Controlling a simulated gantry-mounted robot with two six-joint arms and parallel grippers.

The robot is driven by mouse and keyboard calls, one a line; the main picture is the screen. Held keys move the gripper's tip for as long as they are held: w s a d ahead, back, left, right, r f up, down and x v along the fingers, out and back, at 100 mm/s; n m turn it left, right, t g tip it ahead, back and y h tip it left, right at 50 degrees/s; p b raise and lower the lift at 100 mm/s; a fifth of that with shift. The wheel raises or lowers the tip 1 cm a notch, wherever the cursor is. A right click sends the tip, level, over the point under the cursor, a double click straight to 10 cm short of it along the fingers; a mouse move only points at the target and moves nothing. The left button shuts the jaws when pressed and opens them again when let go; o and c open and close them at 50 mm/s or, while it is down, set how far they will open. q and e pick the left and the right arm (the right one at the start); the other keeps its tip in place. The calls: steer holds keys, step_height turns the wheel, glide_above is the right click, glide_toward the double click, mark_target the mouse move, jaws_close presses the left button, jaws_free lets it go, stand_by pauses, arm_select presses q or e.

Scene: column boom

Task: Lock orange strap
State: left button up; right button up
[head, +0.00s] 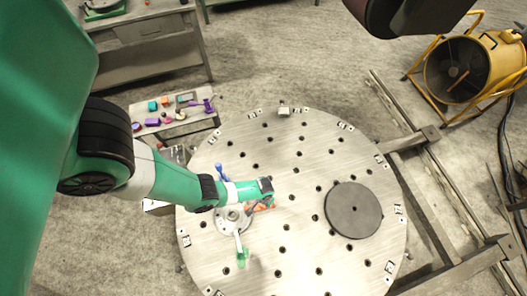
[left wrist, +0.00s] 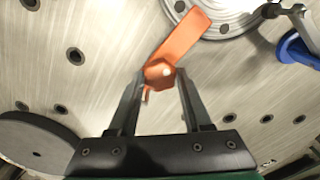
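The orange strap (left wrist: 182,38) is a flat bar running from a grey round base (left wrist: 225,14) to a hexagonal orange end (left wrist: 158,72) in the left wrist view. In the head view only a little of the orange strap (head: 262,206) shows beside my left gripper (head: 268,194), low over the round plate. In the left wrist view the fingers of my left gripper (left wrist: 161,74) are apart, with the hexagonal end between their tips. I cannot tell whether either finger touches it. My right gripper is out of view.
The round metal plate (head: 300,180) has many dark holes. A dark disc (head: 353,209) lies on its right. A blue handle (head: 221,172) and a green-tipped handle (head: 242,257) stick out near the grey base. A small table (head: 205,124) holds several coloured items.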

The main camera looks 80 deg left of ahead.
arm_select(q)
jaws_close()
